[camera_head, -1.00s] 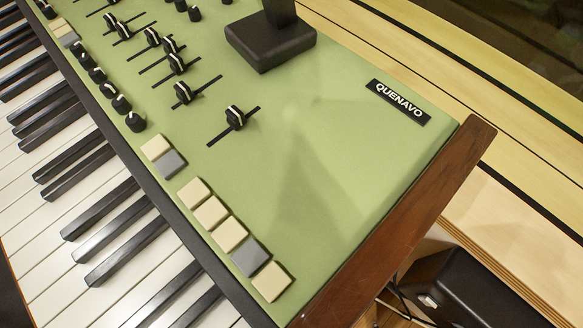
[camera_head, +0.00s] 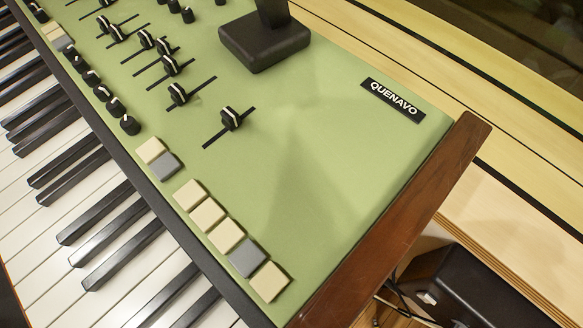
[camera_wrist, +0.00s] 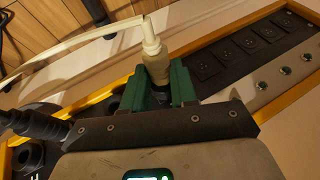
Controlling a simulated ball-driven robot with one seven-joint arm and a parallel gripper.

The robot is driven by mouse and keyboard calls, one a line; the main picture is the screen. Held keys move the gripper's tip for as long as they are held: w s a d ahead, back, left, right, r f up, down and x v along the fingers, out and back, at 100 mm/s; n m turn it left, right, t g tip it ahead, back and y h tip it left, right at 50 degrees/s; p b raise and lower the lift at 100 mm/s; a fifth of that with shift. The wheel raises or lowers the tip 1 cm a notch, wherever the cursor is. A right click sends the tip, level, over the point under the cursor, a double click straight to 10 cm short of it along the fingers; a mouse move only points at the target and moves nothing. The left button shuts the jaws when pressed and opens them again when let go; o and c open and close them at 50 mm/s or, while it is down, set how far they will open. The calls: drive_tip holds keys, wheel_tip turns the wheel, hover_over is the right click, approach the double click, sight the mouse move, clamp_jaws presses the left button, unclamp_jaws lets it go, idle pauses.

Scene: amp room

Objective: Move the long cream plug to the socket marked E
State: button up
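In the wrist view, my gripper (camera_wrist: 160,88) has two green fingers, closed on both sides of a cream plug (camera_wrist: 154,62). The plug's narrow end points toward the top of the picture, and a cream cable runs from it to the left. The plug's far end is hidden between the fingers. A dark panel (camera_wrist: 235,48) with a yellow edge lies behind and to the right. I cannot make out a socket marked E. A letter that looks like H shows at the bottom left. The head view shows neither gripper nor plug.
A black ribbed plug (camera_wrist: 52,126) stands close to the left of my gripper, and a dark cable (camera_wrist: 95,12) is above. Silver round parts (camera_wrist: 284,70) line the panel's right. The head view shows a green keyboard instrument (camera_head: 325,165) and a black box (camera_head: 465,290).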

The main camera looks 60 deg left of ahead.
drive_tip(key=o, duration=0.5)
drive_tip(key=p+v, duration=0.6)
drive_tip(key=v, duration=0.4)
drive_tip(key=shift+s+d+r, duration=0.2)
drive_tip(key=shift+r, duration=0.1)
